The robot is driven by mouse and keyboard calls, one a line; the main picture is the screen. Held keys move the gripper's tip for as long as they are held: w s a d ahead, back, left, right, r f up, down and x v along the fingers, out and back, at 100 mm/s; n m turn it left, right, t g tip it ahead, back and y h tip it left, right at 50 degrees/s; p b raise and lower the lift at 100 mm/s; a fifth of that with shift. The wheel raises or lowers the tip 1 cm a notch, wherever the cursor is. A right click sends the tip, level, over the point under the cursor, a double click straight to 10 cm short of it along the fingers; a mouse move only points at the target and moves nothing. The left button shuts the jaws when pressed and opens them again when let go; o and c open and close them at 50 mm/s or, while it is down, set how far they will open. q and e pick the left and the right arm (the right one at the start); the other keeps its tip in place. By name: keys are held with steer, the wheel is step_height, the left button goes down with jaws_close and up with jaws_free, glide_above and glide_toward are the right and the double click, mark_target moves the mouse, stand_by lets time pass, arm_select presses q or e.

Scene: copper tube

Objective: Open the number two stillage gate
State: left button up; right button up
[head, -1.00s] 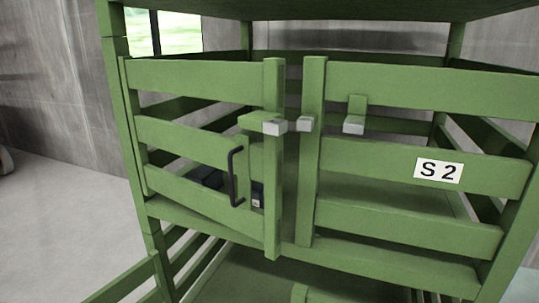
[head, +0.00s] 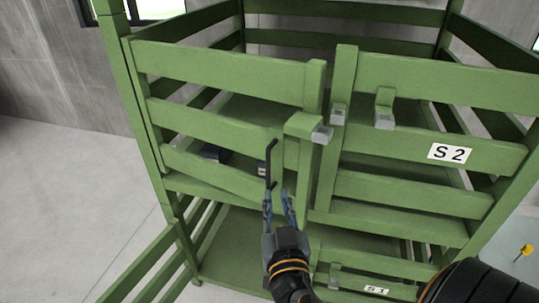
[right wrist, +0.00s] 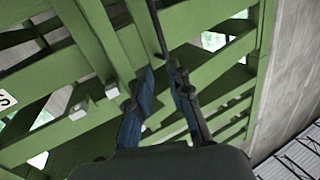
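The number two stillage is green, with a white S2 label (head: 450,153) on its right-hand panel. Its left leaf, the gate (head: 225,125), carries an upright black handle (head: 270,158) near its free edge. A gap shows between the gate's end post and the right post (head: 346,80). The latch pieces have grey ends (head: 322,135). My right gripper (head: 279,195) is at the handle's lower end, fingers apart. In the right wrist view, the handle (right wrist: 161,35) runs down towards the space between the fingertips (right wrist: 163,75); I cannot tell whether they touch it. My left gripper is out of view.
A lower stillage labelled S1 (head: 376,290) sits below, with its green side rails (head: 160,265) reaching out at lower left. Dark items (head: 215,153) lie inside behind the gate. Grey floor (head: 70,200) is free at left. A small yellow object (head: 525,250) is at far right.

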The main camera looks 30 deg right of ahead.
mark_target(268, 163)
steer(key=b+x, duration=0.6)
steer(key=x, duration=0.2)
steer(key=shift+w+f, duration=0.1)
steer(key=shift+w, duration=0.15)
steer(key=p+x, duration=0.2)
steer(key=x, duration=0.2)
steer(key=shift+r+p, duration=0.2)
steer(key=shift+p, duration=0.1)
steer(key=shift+w+d+f, duration=0.1)
steer(key=shift+w+d, duration=0.15)
steer(key=shift+w, duration=0.3)
jaws_close()
